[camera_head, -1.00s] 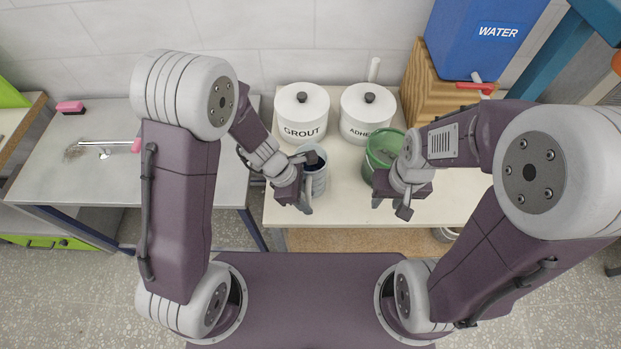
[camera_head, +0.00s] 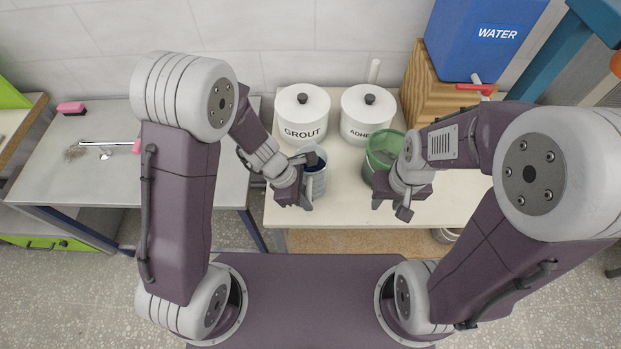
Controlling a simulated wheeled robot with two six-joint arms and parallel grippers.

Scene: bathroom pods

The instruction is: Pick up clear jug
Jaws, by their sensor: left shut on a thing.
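The clear jug (camera_head: 319,183) stands on the table in front of the GROUT canister. It is a see-through vessel with markings on its side and a dark inside. My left gripper (camera_head: 310,180) is shut on the jug at its left side, and the gripper hides part of it. Whether the jug touches the table is hard to tell. My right gripper (camera_head: 390,205) is at the front of a green bucket (camera_head: 381,150) and hides part of it. The state of its fingers does not show clearly.
White canisters labelled GROUT (camera_head: 302,110) and ADHESIVE, partly hidden (camera_head: 366,115), stand behind. A blue WATER tank (camera_head: 478,40) sits on a wooden stand (camera_head: 432,85) at back right. A grey side table (camera_head: 60,180) holds a pink brush (camera_head: 71,108). The pale table (camera_head: 345,205) is clear between the grippers.

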